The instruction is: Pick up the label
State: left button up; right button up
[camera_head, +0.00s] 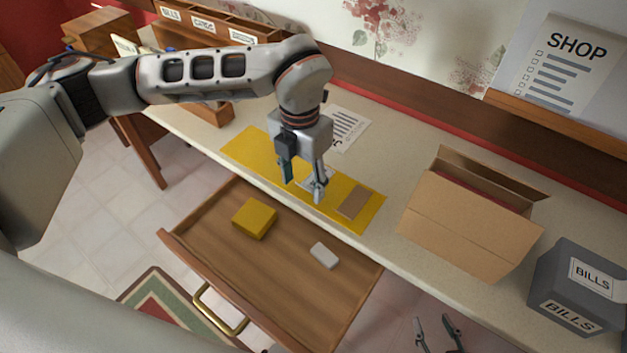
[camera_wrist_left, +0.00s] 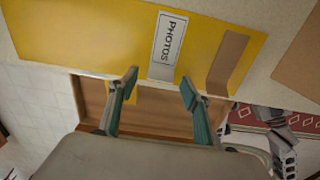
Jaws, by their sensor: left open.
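A white label reading PHOTOS (camera_wrist_left: 168,45) lies on the yellow mat (camera_wrist_left: 75,35) in the left wrist view. In the head view the label is largely hidden by my left gripper (camera_head: 302,190). The left gripper is open and empty above the mat's front part. In the left wrist view its two fingers (camera_wrist_left: 160,84) point toward the label's near end, one on each side, with the label beyond the tips. My right gripper (camera_head: 437,335) is at the bottom of the head view, open and empty, in front of the table and far from the label.
A brown strip (camera_head: 354,202) lies on the mat right of the label. An open drawer (camera_head: 290,290) below holds a yellow box (camera_head: 254,218) and a white block (camera_head: 324,255). A cardboard box (camera_head: 460,225) and a grey BILLS box (camera_head: 580,285) stand right. A printed sheet (camera_head: 347,128) lies behind.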

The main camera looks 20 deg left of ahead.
pick_arm(q)
jog(key=shift+f, duration=0.2)
jog(key=c, duration=0.8)
jog(key=shift+c, duration=0.2)
